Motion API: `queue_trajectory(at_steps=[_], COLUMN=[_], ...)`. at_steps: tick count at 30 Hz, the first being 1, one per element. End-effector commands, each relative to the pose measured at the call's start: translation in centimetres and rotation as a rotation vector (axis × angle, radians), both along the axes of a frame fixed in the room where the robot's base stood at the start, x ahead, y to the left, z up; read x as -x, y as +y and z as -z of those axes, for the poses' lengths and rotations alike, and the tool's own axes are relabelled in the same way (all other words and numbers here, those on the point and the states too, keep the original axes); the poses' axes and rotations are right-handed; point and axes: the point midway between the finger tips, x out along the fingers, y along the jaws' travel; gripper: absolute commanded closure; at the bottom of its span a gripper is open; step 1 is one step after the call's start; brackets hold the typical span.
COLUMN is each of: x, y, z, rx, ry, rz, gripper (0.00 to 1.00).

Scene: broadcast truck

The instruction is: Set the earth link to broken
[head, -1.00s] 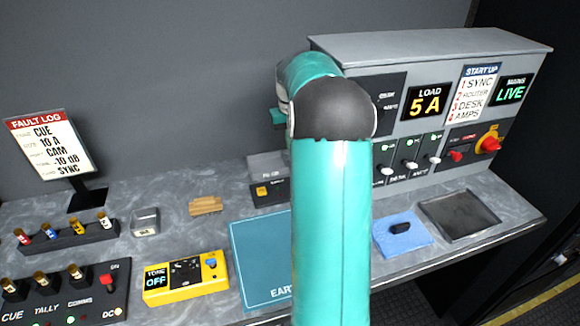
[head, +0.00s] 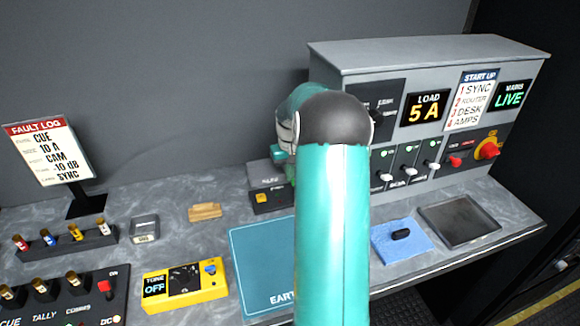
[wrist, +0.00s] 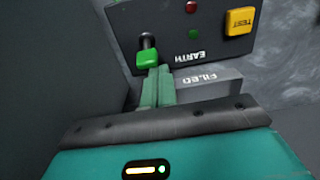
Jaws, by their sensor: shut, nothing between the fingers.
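The earth link is a green-handled lever (wrist: 147,58) on a dark box labelled EARTH (wrist: 215,50) in the wrist view. Its handle stands at the end of a short metal stem in a slot. My gripper (wrist: 155,76) is shut and empty, its green fingertips right at the handle; I cannot tell whether they touch it. A red lamp (wrist: 191,7), a green lamp (wrist: 193,35) and a yellow TEST button (wrist: 239,21) are on the same box. In the head view the box (head: 273,204) shows left of my arm, which hides part of it.
A grey block labelled FILED (wrist: 210,82) stands beside the earth box. The grey console (head: 430,55) rises at the right. A teal mat (head: 262,260), yellow tone unit (head: 185,285) and wooden piece (head: 205,211) lie on the bench. The blue cloth (head: 402,250) is right of my arm.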

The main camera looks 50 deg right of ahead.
Motion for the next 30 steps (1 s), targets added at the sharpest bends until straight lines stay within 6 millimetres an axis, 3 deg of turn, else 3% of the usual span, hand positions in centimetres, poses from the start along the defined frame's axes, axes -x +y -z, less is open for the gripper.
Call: queue_trajectory(at_steps=[30], x=[0.63], y=[0.33], z=[-0.42], rx=[0.057], ry=[-0.102], rz=[0.001], gripper=[1.00])
